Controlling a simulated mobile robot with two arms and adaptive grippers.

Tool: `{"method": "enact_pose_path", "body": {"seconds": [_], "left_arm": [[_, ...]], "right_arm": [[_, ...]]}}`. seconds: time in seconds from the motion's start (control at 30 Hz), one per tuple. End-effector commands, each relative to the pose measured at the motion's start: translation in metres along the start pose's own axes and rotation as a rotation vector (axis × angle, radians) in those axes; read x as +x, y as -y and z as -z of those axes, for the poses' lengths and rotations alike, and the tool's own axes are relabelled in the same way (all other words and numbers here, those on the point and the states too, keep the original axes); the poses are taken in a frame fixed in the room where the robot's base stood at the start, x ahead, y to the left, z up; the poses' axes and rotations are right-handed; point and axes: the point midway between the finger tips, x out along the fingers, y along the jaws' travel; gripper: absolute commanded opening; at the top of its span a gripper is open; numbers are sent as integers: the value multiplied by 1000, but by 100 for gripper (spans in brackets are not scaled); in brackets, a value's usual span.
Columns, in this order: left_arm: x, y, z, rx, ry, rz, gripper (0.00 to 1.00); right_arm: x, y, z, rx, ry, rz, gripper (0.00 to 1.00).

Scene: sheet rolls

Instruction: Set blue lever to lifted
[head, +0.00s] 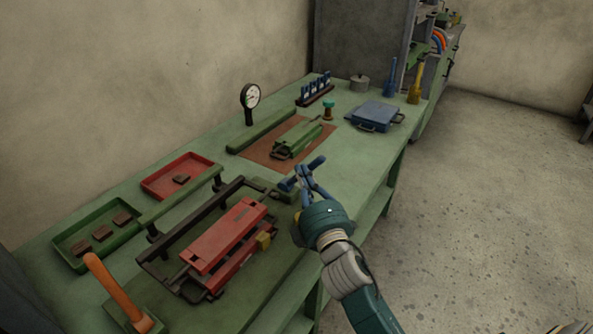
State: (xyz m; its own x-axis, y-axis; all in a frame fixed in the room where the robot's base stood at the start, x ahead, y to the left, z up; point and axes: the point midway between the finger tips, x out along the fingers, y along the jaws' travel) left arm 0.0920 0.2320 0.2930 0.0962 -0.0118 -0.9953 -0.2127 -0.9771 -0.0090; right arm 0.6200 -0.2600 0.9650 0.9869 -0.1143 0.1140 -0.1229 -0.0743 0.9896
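A slim blue upright piece (391,79), which looks like the blue lever, stands at the far right end of the green workbench. It is small here, and I cannot tell its exact setting. My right gripper (304,173) is above the front edge of the bench, near the middle of the view. My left gripper is not in view.
A yellow upright piece (415,83) stands beside the blue one. A blue case (375,116) lies in front of them. A red clamp-like fixture (228,240), an orange lever (117,288) and trays fill the near bench.

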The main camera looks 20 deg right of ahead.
Motion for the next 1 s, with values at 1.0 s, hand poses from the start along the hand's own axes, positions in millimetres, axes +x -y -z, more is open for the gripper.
{"method": "enact_pose_path", "body": {"seconds": [1.0], "left_arm": [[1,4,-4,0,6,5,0]], "right_arm": [[-49,7,-6,0,11,11,0]]}}
